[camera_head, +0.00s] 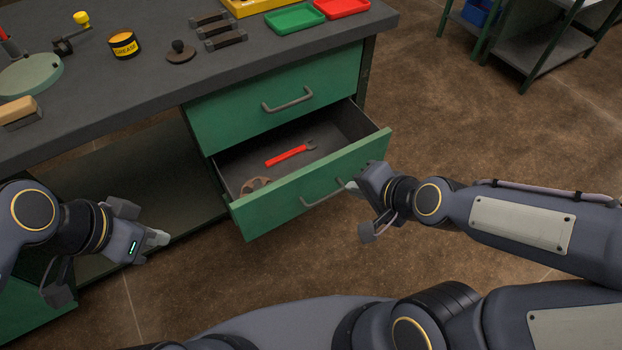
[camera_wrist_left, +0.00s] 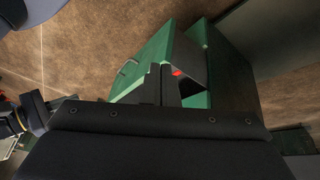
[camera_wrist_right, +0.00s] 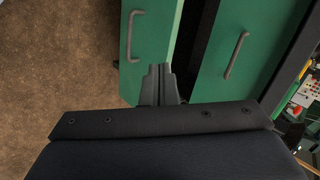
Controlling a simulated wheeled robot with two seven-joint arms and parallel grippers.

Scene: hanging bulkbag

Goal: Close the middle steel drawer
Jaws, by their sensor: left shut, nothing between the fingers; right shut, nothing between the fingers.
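The middle drawer (camera_head: 310,186) is green-fronted and stands pulled out from the workbench, with a grey bar handle (camera_head: 322,194) on its front. A red wrench (camera_head: 290,155) and a brown part (camera_head: 255,185) lie inside it. My right gripper (camera_head: 352,186) is shut and empty at the drawer front, near the right end of the handle; I cannot tell whether it touches. In the right wrist view its fingertips (camera_wrist_right: 158,70) show beside the drawer front (camera_wrist_right: 150,40). My left gripper (camera_head: 158,238) is shut and empty, left of the drawer, apart from it.
A closed green drawer (camera_head: 275,95) with a handle sits above. The grey bench top (camera_head: 150,90) holds a grease tin (camera_head: 124,46), several dark bars, green and red trays. An open lower shelf (camera_head: 130,185) is left of the drawers. The brown floor is clear in front.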

